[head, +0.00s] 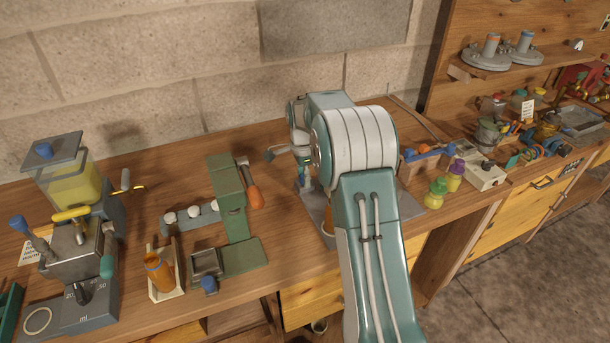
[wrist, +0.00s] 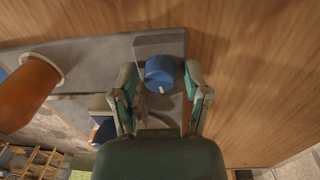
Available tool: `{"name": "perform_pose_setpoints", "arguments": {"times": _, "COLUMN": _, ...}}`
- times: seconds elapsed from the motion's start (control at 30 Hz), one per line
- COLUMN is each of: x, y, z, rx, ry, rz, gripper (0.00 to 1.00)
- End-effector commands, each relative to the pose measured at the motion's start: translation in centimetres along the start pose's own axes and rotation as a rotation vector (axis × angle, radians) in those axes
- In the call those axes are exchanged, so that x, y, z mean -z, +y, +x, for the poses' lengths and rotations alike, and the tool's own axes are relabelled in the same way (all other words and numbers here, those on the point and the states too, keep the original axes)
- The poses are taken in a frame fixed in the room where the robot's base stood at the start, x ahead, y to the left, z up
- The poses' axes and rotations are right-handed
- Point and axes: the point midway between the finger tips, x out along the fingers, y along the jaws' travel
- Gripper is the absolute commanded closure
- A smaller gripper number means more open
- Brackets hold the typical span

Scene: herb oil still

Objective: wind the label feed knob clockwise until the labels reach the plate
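The blue knob (wrist: 162,70) shows in the wrist view, with a small white mark on its lower side. It stands against a grey machine body (wrist: 95,58). My gripper (wrist: 160,84) is open, with one finger on each side of the knob. Gaps show between the knob and both fingers, so I see no grip on it. An orange cylinder (wrist: 26,92) with a pale rim is on the left of the wrist view. In the head view my arm hides the knob and most of the machine. Labels and plate cannot be made out.
On the wooden bench (head: 140,250), a green press (head: 235,215) with an orange handle stands left of my arm. A grey dosing machine (head: 85,265) stands at far left, with an orange bottle (head: 158,272) near it. Green and purple bottles (head: 436,192) stand right of my arm.

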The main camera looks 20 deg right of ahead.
Motion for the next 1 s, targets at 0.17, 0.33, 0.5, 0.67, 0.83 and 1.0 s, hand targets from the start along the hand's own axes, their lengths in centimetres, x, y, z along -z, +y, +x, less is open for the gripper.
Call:
{"name": "perform_pose_setpoints", "arguments": {"times": 0.17, "x": 0.2, "y": 0.0, "z": -0.3, "rx": 0.006, "ry": 0.002, "rz": 0.001, "gripper": 0.27}}
{"name": "perform_pose_setpoints", "arguments": {"times": 0.33, "x": 0.2, "y": -0.1, "z": -0.4, "rx": 0.008, "ry": 0.002, "rz": 0.001, "gripper": 0.27}}
{"name": "perform_pose_setpoints", "arguments": {"times": 0.5, "x": 0.2, "y": -0.1, "z": -2.0, "rx": 0.012, "ry": 0.003, "rz": 0.001, "gripper": 0.27}}
{"name": "perform_pose_setpoints", "arguments": {"times": 0.67, "x": 0.1, "y": -0.2, "z": -5.2, "rx": 0.013, "ry": 0.004, "rz": 0.001, "gripper": 0.27}}
{"name": "perform_pose_setpoints", "arguments": {"times": 0.83, "x": 0.0, "y": -0.2, "z": -8.7, "rx": 0.010, "ry": 0.004, "rz": 0.001, "gripper": 0.27}}
{"name": "perform_pose_setpoints", "arguments": {"times": 1.0, "x": 0.0, "y": -0.1, "z": -11.2, "rx": 0.008, "ry": 0.003, "rz": 0.000, "gripper": 0.27}}
